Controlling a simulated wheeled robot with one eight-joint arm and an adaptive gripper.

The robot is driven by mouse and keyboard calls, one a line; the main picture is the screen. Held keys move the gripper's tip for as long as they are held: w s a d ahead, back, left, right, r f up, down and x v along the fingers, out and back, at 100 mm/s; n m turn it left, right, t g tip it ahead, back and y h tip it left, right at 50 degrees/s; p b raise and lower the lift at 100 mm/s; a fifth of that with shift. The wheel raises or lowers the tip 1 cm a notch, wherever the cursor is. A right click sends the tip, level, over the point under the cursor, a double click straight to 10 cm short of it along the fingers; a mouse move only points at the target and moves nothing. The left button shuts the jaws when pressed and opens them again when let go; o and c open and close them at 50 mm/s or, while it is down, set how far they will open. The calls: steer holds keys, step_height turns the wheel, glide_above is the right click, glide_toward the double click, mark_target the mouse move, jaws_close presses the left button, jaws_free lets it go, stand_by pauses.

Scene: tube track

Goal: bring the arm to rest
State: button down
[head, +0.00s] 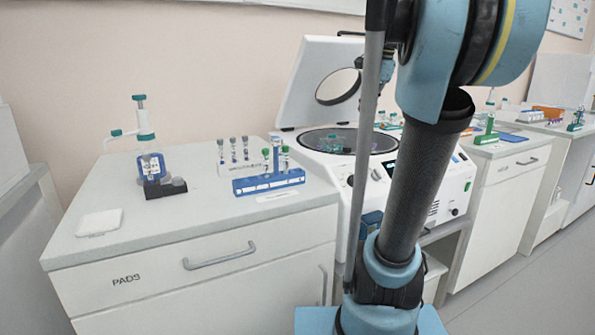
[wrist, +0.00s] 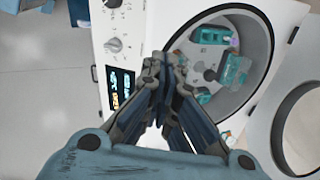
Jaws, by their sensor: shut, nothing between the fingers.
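My arm (head: 425,180) rises in front of the centrifuge in the head view; its end runs out of the top of that picture, and I cannot make out the gripper there. In the wrist view my gripper (wrist: 164,66) is shut, its fingertips together with nothing between them. It is above the front rim of the open centrifuge (wrist: 136,30), beside the bowl. The centrifuge also shows in the head view (head: 312,160), partly hidden by my arm, with its lid (head: 312,85) raised. Teal tube holders (wrist: 233,70) sit in the bowl.
Left of the centrifuge, a counter (head: 190,225) holds a blue tube rack (head: 268,183), a dispenser bottle (head: 148,150), a black block (head: 165,188) and a white pad (head: 99,223). Another bench (head: 505,150) with racks stands to the right. Open floor (wrist: 45,90) shows in the wrist view.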

steer(key=s+a+f+n, duration=0.1)
steer(key=s+f+n, duration=0.3)
steer(key=s+f, duration=0.3)
steer(key=s+a+f+n+h, duration=0.1)
steer(key=s+f+n, duration=0.4)
steer(key=f, duration=1.2)
steer(key=s+a+f+n+g, duration=0.1)
steer(key=s+f+n, duration=0.4)
steer(key=s+f, duration=0.6)
steer(key=shift+s+f+h, duration=0.2)
steer(key=shift+f+h, duration=0.1)
steer(key=shift+f, duration=0.1)
steer(key=shift+w, duration=0.1)
steer(key=shift+w+a+f, duration=0.1)
steer(key=shift+w+f, duration=0.1)
steer(key=shift+w, duration=0.15)
